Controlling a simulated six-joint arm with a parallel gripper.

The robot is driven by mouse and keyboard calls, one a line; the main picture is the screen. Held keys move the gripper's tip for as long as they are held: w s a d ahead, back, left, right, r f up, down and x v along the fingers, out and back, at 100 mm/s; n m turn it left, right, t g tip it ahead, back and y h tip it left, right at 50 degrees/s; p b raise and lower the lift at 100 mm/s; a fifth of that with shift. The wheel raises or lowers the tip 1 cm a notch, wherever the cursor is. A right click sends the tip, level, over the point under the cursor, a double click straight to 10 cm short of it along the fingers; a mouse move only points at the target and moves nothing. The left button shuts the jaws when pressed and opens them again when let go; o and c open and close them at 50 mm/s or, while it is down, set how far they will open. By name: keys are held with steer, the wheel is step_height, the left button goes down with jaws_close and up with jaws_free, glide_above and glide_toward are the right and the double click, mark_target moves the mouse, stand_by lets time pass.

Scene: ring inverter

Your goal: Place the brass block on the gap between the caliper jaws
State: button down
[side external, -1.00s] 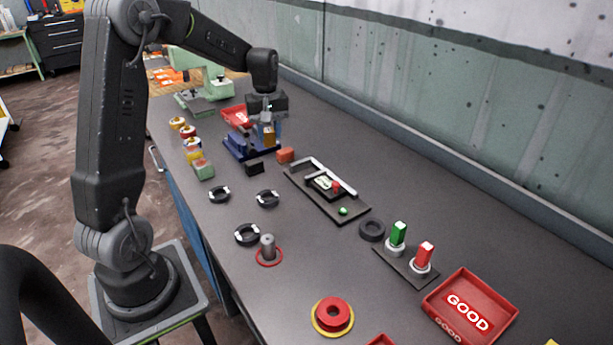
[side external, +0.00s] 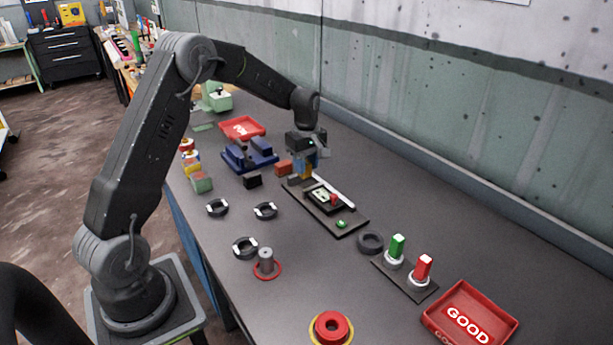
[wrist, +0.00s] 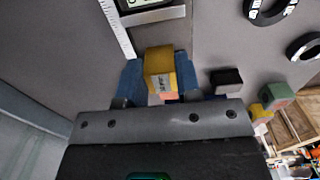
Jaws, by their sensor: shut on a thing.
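My gripper (side external: 306,163) is shut on the brass block (wrist: 160,66). In the wrist view the yellow block sits between the two blue fingers (wrist: 160,78), with a small printed mark on its face. The caliper lies on a dark base plate (side external: 322,222), with a pale beam (side external: 336,192) and a small display (side external: 321,195). My gripper is over the far end of the caliper and partly hides the jaws. In the wrist view a silver jaw (wrist: 152,17) and the scale (wrist: 116,28) lie just beyond the block. I cannot tell the block's height above the plate.
A blue vise (side external: 240,160), a black block (side external: 252,181) and an orange block (side external: 284,168) stand left of the gripper. Several black-and-white rings (side external: 265,211) lie nearer. A dark ring (side external: 370,243), green and red posts (side external: 397,247) and a red GOOD tray (side external: 470,311) are to the right.

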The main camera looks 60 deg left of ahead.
mark_target(307, 177)
steer(key=shift+f, duration=2)
steer(key=shift+f, duration=0.2)
steer(key=c, duration=0.8)
jaws_free()
